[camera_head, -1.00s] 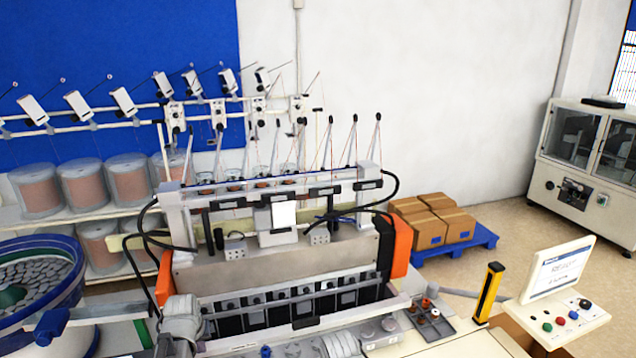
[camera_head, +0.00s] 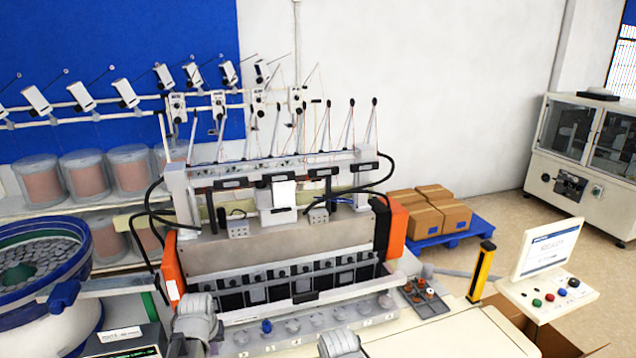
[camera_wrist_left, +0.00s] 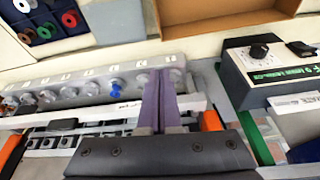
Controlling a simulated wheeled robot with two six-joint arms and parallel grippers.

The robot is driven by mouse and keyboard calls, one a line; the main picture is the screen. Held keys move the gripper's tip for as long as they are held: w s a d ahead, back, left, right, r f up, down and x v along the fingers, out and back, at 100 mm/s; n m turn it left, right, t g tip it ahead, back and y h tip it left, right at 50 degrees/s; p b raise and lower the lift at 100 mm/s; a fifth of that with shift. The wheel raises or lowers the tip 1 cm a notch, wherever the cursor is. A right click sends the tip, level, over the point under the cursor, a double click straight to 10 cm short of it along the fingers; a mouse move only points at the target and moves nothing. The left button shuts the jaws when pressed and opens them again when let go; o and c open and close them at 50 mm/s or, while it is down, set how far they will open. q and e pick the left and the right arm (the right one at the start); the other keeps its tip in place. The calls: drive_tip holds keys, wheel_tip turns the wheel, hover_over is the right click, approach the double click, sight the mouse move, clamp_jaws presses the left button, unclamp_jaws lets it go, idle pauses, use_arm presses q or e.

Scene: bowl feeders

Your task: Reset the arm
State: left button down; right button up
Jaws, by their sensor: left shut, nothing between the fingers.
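My left gripper (camera_wrist_left: 165,80) shows in the left wrist view as two purple fingers lying together, shut with nothing between them. Its fingertips overlap the right end of the row of knobs in that picture, to the right of a blue knob (camera_wrist_left: 115,85). I cannot tell how high they are above the knobs. In the head view, rounded grey parts of my arms show at the bottom edge, but I cannot make out the fingers there. The blue knob also shows in the head view (camera_head: 266,326). My right gripper is not in view.
The machine (camera_head: 275,250) fills the middle. A blue bowl feeder (camera_head: 75,299) stands at the left, with a display box (camera_head: 125,338) in front. A small parts tray (camera_head: 437,306), a yellow post (camera_head: 480,271) and a control panel (camera_head: 548,296) stand at the right. Cartons (camera_head: 440,216) lie behind.

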use_arm(q)
drive_tip(key=s+d+f+m+g+b, duration=0.1)
drive_tip(key=s+d+f+m+b, duration=0.2)
drive_tip(key=s+d+f+b, duration=0.5)
drive_tip(key=s+d+f+m+g+b, duration=0.2)
drive_tip(key=s+d+f+b, duration=0.6)
drive_tip(key=d+f+b, duration=0.4)
drive_tip(key=shift+d+f+m+g, duration=0.3)
drive_tip(key=shift+d+f+m, duration=0.35)
drive_tip(key=shift+f, duration=0.25)
